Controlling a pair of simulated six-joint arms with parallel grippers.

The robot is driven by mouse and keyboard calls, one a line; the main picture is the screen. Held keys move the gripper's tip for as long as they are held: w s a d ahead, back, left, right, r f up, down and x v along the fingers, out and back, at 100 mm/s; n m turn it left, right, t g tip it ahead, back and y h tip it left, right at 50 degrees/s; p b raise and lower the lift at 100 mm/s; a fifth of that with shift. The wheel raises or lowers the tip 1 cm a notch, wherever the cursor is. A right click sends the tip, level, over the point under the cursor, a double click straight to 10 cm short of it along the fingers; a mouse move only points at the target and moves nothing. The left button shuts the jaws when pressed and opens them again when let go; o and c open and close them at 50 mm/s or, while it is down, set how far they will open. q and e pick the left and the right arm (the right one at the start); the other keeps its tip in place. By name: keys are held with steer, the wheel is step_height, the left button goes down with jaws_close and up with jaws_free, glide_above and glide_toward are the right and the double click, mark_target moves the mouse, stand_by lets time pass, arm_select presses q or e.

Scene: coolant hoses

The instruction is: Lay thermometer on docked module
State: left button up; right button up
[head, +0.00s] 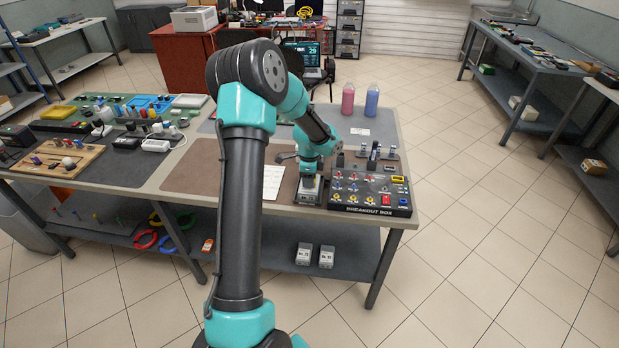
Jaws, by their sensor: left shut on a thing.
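My left arm reaches over the workbench, and its gripper (310,182) points down just left of the breakout box (370,209). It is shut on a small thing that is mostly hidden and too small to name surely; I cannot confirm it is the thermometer. A dark block (308,198) stands directly under the gripper, beside the breakout box. It may be the docked module, but its top is largely covered by the gripper. I cannot tell whether the held thing touches it. My right gripper is not in view.
A pink bottle (347,100) and a blue bottle (371,99) stand at the bench's back right. A white sheet (273,183) lies left of the gripper. A wooden peg board (57,161) is at far left. The brown mat (195,168) has clear room.

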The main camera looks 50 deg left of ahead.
arm_select(q)
steer(key=shift+f, duration=0.15)
steer(key=o, duration=0.9)
steer(key=shift+o, duration=0.2)
step_height(320, 180, up, 12)
stand_by(0.4)
